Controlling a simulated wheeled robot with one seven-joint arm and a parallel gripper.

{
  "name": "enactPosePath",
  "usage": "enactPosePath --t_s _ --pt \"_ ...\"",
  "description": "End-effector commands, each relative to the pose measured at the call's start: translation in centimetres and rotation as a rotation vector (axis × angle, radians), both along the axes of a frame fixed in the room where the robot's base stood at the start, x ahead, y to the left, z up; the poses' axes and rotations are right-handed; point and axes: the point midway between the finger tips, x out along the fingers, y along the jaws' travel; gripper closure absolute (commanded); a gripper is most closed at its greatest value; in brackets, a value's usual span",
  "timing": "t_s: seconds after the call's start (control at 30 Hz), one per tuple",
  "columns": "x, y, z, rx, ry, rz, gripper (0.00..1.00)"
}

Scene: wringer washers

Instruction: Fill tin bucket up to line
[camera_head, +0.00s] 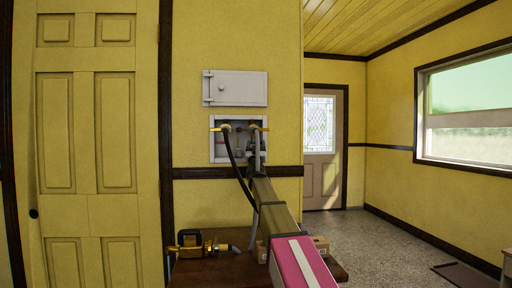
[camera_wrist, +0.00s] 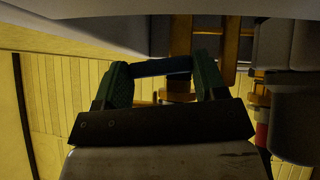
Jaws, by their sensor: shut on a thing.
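My gripper (camera_wrist: 162,68) shows in the wrist view with two green fingers set apart. They close on a short dark blue bar (camera_wrist: 160,66) that spans between them; I cannot tell what part it belongs to. In the head view my arm reaches forward to an open wall box (camera_head: 216,153) with taps. A brass tap (camera_head: 224,128) is on its left side, with a black hose (camera_head: 238,168) hanging down from it. The gripper's tip there is hard to make out among the fittings. No tin bucket, fill line or water can be made out in either view.
A brown wooden surface (camera_head: 215,270) stands below the box. A black and brass fitting (camera_head: 192,243) with a grey hose lies on it, and a small cardboard box (camera_head: 320,245) shows beside my arm. A closed grey panel (camera_head: 235,88) is above. Open floor (camera_head: 375,240) lies to the right.

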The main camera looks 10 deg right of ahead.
Motion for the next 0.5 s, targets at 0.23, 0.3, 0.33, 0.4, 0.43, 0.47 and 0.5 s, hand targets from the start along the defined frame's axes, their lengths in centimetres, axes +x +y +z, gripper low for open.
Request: enactPosePath --t_s 0.23,0.3,0.33,0.4,0.43,0.47,0.5 --pt "0.19 -0.25 0.02 -0.002 -0.002 0.112 0.59" --pt "0.25 -0.25 0.02 -0.003 -0.002 0.139 0.59" --pt "0.27 -0.25 0.02 -0.002 -0.001 0.150 0.59" --pt "0.33 -0.25 0.01 -0.001 0.000 0.169 0.59" --pt "0.36 -0.25 0.01 0.000 0.000 0.175 0.59" --pt "0.39 -0.25 0.01 -0.001 0.001 0.179 0.59" --pt "0.42 -0.26 0.01 0.001 0.002 0.185 0.59"
